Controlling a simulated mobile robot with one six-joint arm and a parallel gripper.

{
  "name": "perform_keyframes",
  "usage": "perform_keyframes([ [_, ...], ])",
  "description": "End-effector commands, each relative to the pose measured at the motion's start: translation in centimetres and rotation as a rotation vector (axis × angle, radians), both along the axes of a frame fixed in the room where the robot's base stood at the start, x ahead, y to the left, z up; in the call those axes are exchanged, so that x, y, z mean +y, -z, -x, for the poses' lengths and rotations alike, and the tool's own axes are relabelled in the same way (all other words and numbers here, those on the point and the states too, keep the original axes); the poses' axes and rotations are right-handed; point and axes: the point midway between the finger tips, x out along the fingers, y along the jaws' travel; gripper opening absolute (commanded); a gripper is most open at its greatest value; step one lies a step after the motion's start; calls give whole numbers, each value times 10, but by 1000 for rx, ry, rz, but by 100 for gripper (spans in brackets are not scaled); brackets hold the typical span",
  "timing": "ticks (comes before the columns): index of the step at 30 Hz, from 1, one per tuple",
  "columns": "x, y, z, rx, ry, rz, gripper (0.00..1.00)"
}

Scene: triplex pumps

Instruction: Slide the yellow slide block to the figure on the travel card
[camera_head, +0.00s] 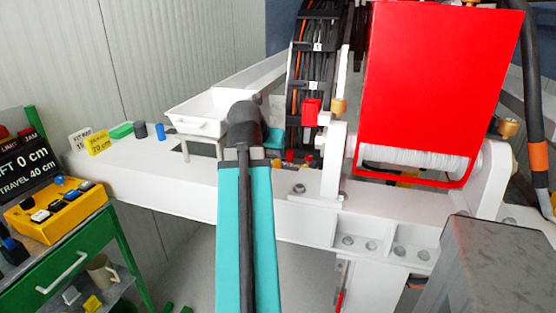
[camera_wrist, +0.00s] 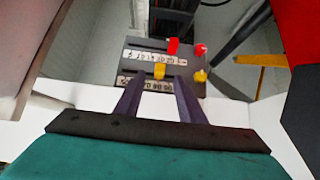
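The yellow slide block (camera_wrist: 159,71) sits on the lower slot of a dark scale panel (camera_wrist: 136,44) in the wrist view. A number strip (camera_wrist: 145,82) runs below it, too small to read surely. My gripper (camera_wrist: 159,82) is open, its two dark fingers apart, one on each side of the block's line. Whether the tips reach the block's depth I cannot tell. In the head view my arm hides the gripper and the block. The yellow travel card (camera_head: 98,142) stands on the white beam at the left and seems to read 70 cm. A display (camera_head: 27,171) shows TRAVEL 40 cm.
A red block (camera_wrist: 172,46) sits on the upper slot, with a red knob (camera_wrist: 200,50) and a yellow knob (camera_wrist: 201,76) at the panel's right. A white tray (camera_head: 196,122) stands left of my arm. A large red housing (camera_head: 438,85) fills the right.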

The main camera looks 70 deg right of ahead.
Motion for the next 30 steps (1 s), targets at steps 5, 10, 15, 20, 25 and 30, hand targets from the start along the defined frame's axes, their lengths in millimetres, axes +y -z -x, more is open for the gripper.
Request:
perform_keyframes([
  [5, -14, 14, -1, 0, 0, -2, 36],
  [10, -27, 28, -2, 0, 0, -2, 36],
  [15, -41, 41, -3, 0, 0, -2, 36],
  [20, -53, 53, -3, 0, 0, -1, 36],
  [25, -61, 62, -4, 1, -1, 0, 36],
  [30, -65, 65, -4, 0, -1, 0, 36],
])
